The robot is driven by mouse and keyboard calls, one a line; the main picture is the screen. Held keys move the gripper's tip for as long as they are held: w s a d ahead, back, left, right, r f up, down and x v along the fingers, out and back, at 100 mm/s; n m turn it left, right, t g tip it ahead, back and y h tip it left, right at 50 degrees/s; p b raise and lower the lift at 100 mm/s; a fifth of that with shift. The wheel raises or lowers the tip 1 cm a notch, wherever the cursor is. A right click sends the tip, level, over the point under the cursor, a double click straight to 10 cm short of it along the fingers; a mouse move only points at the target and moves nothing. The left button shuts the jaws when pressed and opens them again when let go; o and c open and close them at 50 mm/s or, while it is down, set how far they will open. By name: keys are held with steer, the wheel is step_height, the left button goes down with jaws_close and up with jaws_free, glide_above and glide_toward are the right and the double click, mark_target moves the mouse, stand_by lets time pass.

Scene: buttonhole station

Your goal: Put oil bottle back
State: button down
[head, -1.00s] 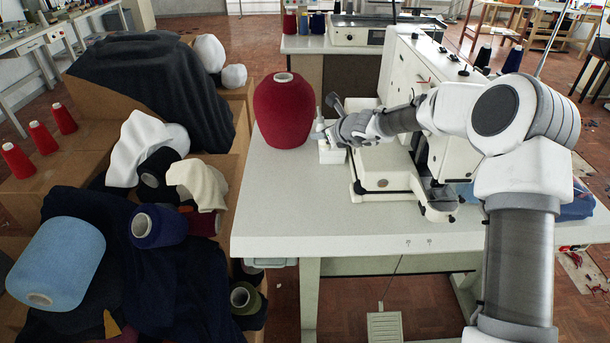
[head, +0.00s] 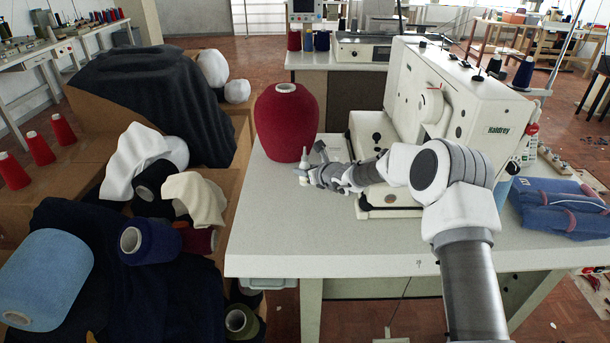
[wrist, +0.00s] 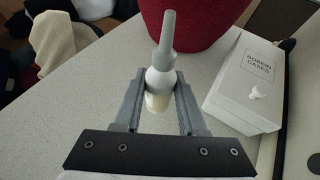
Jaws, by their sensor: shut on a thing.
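The oil bottle is small and white with a grey pointed nozzle. In the wrist view the oil bottle (wrist: 158,78) is upright between the two fingers of my gripper (wrist: 160,90), which is shut on its body. In the head view the bottle's tip (head: 304,156) shows just in front of the big red yarn cone, at my gripper (head: 309,172) over the white table (head: 290,235). The bottle's base is hidden by the gripper, so I cannot tell whether it touches the tabletop.
The red yarn cone (head: 286,125) stands close behind the bottle. A white box marked "BOBBIN CASES" (wrist: 243,88) stands to the right in the wrist view. The sewing machine (head: 455,100) fills the table's back right, with folded blue garments (head: 560,208) beside it. The table's front left is clear.

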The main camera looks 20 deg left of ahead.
steer(key=shift+f, duration=0.55)
steer(key=shift+f, duration=0.2)
steer(key=shift+c, duration=2.4)
jaws_free()
steer(key=shift+d+r, duration=0.1)
steer(key=shift+r, duration=0.15)
steer(key=v, duration=1.1)
steer(key=shift+s+d, duration=0.25)
steer(key=shift+s, duration=0.05)
steer(key=shift+r, duration=0.15)
